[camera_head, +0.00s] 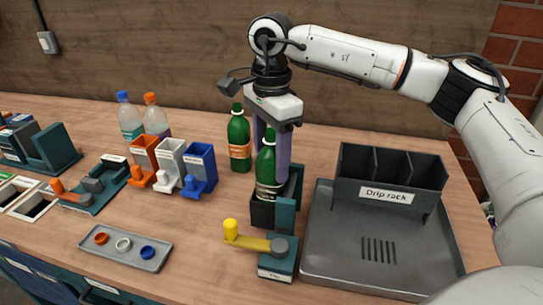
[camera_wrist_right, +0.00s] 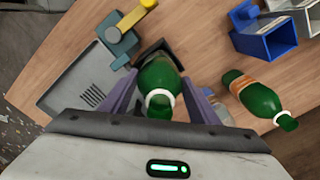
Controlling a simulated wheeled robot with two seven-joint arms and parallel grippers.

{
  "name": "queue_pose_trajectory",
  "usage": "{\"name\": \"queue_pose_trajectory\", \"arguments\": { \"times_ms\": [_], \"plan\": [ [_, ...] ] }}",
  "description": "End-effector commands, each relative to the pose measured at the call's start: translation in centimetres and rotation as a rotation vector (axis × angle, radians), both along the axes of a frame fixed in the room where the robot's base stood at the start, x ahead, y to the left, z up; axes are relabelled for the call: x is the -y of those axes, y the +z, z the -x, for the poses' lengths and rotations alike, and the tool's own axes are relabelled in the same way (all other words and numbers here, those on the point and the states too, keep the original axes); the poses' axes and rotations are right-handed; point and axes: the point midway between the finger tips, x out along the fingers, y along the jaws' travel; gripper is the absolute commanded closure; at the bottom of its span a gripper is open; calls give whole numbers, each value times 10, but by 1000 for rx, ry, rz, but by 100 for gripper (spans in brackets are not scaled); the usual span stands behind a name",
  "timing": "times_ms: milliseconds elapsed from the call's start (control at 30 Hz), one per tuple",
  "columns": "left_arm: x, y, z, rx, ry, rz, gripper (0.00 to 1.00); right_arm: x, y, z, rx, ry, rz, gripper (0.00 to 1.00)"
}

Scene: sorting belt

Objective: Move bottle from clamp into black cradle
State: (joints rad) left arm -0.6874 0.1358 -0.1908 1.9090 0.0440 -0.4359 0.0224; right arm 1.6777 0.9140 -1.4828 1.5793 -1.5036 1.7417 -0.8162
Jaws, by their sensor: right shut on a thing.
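A green bottle (camera_head: 266,170) with a pale label stands upright between the purple fingers of my right gripper (camera_head: 271,165), which is shut on it. Its lower end is within or just above a black open-topped holder (camera_head: 262,214); I cannot tell whether it rests on the bottom. The holder is beside a teal clamp (camera_head: 279,263) with a yellow-knobbed lever (camera_head: 246,240) pointing left. In the right wrist view, the bottle (camera_wrist_right: 160,85) overlaps the black holder (camera_wrist_right: 152,48), near the clamp (camera_wrist_right: 118,42). My left gripper is not in view.
A second green bottle (camera_head: 239,143) with an orange label stands close behind left. A grey drip rack (camera_head: 388,195) is right. Orange, white and blue bins (camera_head: 200,168), clear bottles (camera_head: 130,122), a ring tray (camera_head: 125,249) and another teal fixture (camera_head: 97,191) are left.

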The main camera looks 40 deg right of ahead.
Motion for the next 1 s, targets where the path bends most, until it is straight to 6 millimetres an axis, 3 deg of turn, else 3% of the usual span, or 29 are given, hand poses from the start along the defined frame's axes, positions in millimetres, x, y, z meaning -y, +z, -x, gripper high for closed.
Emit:
{"name": "queue_pose_trajectory", "arguments": {
  "times_ms": [1000],
  "plan": [
    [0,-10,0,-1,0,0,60,-1,-16,0,0,1,-1,82]
  ]
}}
